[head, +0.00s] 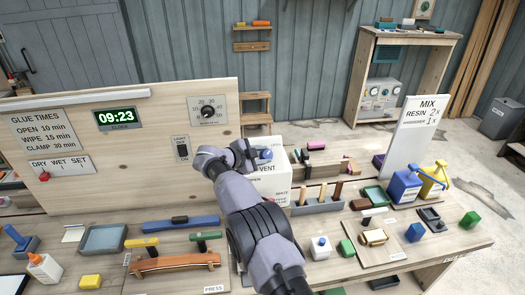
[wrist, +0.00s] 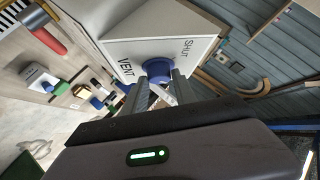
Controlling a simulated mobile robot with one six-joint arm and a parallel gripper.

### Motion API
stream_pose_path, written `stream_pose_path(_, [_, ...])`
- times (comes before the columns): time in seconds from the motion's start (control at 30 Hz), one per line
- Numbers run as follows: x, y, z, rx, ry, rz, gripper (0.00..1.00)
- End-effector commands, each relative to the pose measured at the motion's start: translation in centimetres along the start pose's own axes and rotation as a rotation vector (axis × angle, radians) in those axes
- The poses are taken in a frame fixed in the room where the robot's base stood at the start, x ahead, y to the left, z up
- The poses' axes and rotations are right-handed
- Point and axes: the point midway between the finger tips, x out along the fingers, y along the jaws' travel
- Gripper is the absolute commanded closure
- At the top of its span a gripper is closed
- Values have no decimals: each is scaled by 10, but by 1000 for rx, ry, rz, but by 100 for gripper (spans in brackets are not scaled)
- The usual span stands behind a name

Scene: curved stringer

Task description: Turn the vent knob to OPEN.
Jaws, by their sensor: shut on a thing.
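The vent box (head: 268,182) is a white box on the bench, just right of the wooden backboard. It fills the upper middle of the wrist view (wrist: 130,50), where its face reads VENT and SHUT; no OPEN label is readable there. The blue vent knob (wrist: 158,69) stands out from that face, and a bit of it shows in the head view (head: 265,154). My gripper (wrist: 160,86) is shut on the knob, one finger on each side. My wrist and arm hide part of the box in the head view. I cannot tell where the knob points.
The backboard (head: 120,150) with a clock and dial rises at left. Blue and yellow jugs (head: 405,185) and a white MIX sign (head: 417,130) stand further right. Tools and trays crowd the bench.

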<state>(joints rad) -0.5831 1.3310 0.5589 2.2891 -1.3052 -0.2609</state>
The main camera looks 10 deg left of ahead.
Motion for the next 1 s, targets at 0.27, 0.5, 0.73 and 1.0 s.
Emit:
stream_pose_path(0.27, [1, -1, -2, 12, 2, 12, 100])
stream_pose_path(0.5, [1, 0, -2, 11, 3, 12, 100])
stream_pose_path(0.73, [1, 0, -1, 11, 1, 12, 45])
stream_pose_path(1.0, [-5, -1, -1, 11, 0, 11, 45])
